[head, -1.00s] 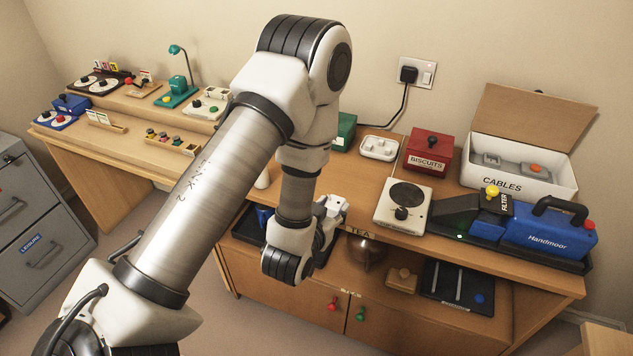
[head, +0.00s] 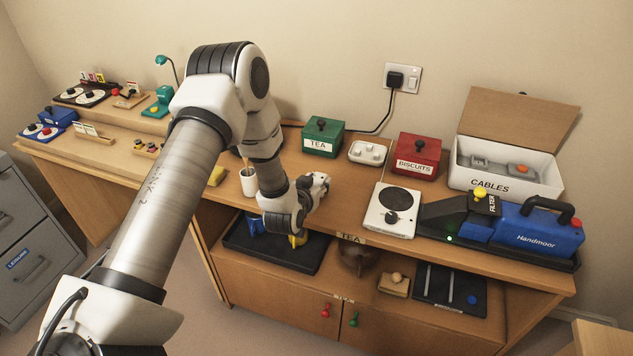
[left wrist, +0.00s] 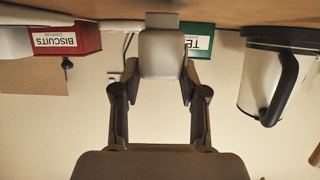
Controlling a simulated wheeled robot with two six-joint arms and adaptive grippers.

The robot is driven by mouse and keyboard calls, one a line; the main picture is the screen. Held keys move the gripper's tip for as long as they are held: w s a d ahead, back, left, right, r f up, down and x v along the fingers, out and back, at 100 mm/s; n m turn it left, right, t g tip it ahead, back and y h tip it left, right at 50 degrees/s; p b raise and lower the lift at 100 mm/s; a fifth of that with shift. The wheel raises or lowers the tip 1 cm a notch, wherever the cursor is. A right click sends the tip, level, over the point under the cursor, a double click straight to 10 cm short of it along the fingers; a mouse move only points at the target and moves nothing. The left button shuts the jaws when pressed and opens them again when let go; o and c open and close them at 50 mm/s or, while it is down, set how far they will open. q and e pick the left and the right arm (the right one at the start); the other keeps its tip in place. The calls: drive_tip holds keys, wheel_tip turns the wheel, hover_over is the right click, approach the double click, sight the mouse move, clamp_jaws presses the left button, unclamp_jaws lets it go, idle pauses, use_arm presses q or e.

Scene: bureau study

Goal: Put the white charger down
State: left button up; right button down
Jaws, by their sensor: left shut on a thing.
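My left gripper (head: 316,188) is over the front part of the wooden sideboard top, in front of the green TEA box. In the left wrist view, which is upside down, the left gripper (left wrist: 159,75) is shut on a pale block, the white charger (left wrist: 162,52). The charger sits between the fingertips, its far end close to the wooden top; I cannot tell whether it touches. In the head view the charger is hard to tell apart from the gripper. My right gripper is not in view.
The green TEA box (head: 322,138), a white tray (head: 368,152), the red BISCUITS box (head: 418,158) and a white hotplate (head: 393,209) stand around. A white mug (head: 249,182) is to the left. A steel jug (left wrist: 268,80) shows in the left wrist view. Bare wood lies left of the hotplate.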

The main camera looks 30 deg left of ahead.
use_arm(q)
drive_tip(key=shift+w+f, duration=0.1)
drive_tip(key=shift+f, duration=0.35)
drive_tip(key=shift+f, duration=0.15)
drive_tip(key=o, duration=1.2)
drive_tip(key=shift+c, duration=0.2)
